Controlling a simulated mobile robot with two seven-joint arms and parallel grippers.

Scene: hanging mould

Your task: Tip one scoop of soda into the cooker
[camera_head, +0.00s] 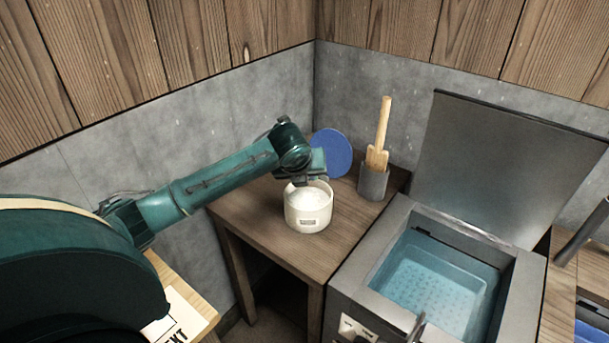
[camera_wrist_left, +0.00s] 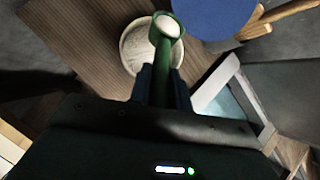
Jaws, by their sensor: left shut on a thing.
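The cream tub (camera_head: 307,212) of white soda stands open on the wooden table, with a small label on its front. My left gripper (camera_head: 303,180) is over the tub and shut on the handle of a green scoop (camera_wrist_left: 161,58). In the left wrist view the scoop's round bowl holds white powder and sits above the tub (camera_wrist_left: 130,52), overlapping its rim. The head view hides most of the scoop. The cooker (camera_head: 342,290) is a grey metal box at the right with its lid raised; inside are bluish water and a perforated basket. My right gripper is not in view.
A blue disc (camera_head: 330,152) leans against the wall behind the tub. The raised cooker lid (camera_head: 505,165) stands at the back. The table (camera_head: 335,255) is clear in front of the tub.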

